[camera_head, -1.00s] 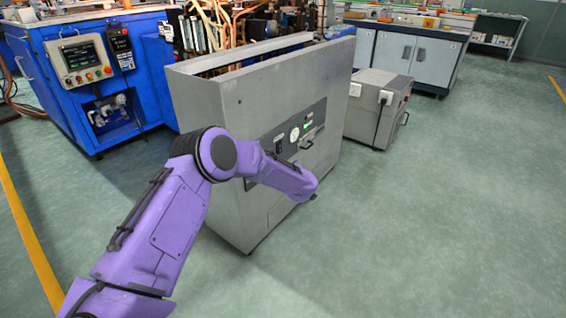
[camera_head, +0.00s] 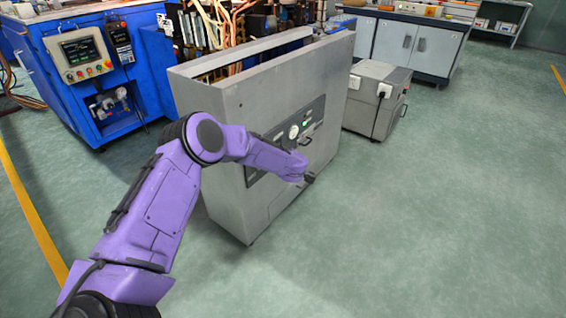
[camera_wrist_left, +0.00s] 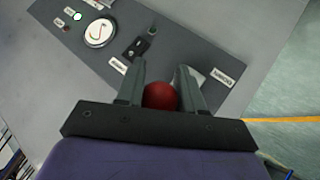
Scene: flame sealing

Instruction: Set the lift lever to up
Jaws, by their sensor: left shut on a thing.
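In the left wrist view a red ball knob (camera_wrist_left: 160,96) sits between the fingers of my left gripper (camera_wrist_left: 160,92), which is shut on it. The knob appears to be the end of a lever on the grey cabinet's dark control panel (camera_wrist_left: 185,62); its shaft is hidden, so its setting cannot be told. Small white labels lie on the panel to either side of the fingers. In the head view my left gripper (camera_head: 308,178) is at the lower right of the panel, and the knob is hidden there. My right gripper is not in view.
The grey cabinet (camera_head: 225,160) stands on the green floor. Its panel carries a round gauge (camera_wrist_left: 99,33) and a black handle (camera_wrist_left: 145,42). A grey box (camera_head: 375,105) stands behind it to the right, a blue machine (camera_head: 110,85) to the left. The floor at right is clear.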

